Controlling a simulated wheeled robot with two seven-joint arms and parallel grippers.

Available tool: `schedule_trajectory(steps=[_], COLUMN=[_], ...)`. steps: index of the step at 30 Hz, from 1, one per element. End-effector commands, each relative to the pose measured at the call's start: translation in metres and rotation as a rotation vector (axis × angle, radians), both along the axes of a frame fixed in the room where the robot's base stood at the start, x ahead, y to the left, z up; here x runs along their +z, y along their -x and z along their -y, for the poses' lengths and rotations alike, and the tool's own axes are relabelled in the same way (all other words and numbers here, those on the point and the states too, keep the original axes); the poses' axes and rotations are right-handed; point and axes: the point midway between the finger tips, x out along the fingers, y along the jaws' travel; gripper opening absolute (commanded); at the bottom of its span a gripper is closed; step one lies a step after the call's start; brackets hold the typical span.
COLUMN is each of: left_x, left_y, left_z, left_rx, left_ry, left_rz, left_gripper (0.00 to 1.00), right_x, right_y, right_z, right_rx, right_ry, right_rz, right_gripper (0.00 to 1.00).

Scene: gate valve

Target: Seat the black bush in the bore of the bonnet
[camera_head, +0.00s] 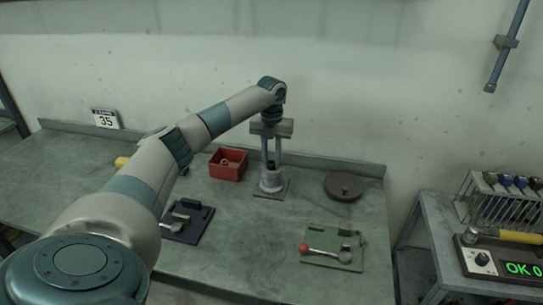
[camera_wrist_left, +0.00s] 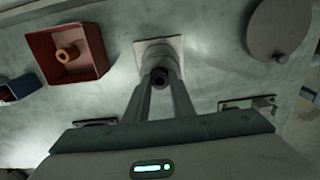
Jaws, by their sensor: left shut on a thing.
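The bonnet (camera_head: 271,184) is a pale grey cylinder on a square plate, standing on the bench near the back. It also shows in the left wrist view (camera_wrist_left: 152,48), partly hidden behind the bush. My left gripper (camera_head: 271,165) points down right above the bonnet. In the left wrist view its fingers (camera_wrist_left: 160,82) are shut on the black bush (camera_wrist_left: 159,78), a small dark ring with its open end showing. The bush overlaps the bonnet's near side in that view. I cannot tell whether it touches the bonnet or enters the bore. My right gripper is not in view.
A red box (camera_head: 228,165) holding an orange-brown ring stands left of the bonnet. A dark round disc (camera_head: 343,186) lies to the right. A green fixture (camera_head: 335,250) with a red-knobbed lever is at front right, a dark blue one (camera_head: 187,224) at front left. Bench between them is clear.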

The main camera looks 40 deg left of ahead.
Motion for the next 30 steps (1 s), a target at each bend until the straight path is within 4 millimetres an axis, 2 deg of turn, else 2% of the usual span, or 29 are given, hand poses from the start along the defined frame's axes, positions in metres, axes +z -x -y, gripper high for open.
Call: schedule_trajectory(steps=[10,11,12,13,23,30], left_x=[-0.004,-0.003,-0.003,-0.003,-0.002,0.011], left_y=[0.0,0.0,0.0,0.0,0.0,-0.001], left_z=[0.0,0.0,0.0,0.0,0.0,0.0], left_rx=[0.0,0.0,0.0,0.0,0.0,0.001], left_ry=[0.0,0.0,0.0,0.0,0.0,-0.001], left_rz=[0.0,0.0,0.0,0.0,0.0,0.003], left_gripper=[0.0,0.27,0.36,0.41,0.41,0.41], right_x=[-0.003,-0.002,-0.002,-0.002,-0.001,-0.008], right_y=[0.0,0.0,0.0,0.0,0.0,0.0], right_z=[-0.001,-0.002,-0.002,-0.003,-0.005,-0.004], right_rx=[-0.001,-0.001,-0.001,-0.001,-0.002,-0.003], right_ry=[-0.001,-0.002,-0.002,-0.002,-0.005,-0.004], right_rz=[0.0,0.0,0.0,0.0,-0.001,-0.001], right_gripper=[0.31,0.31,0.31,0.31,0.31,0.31])
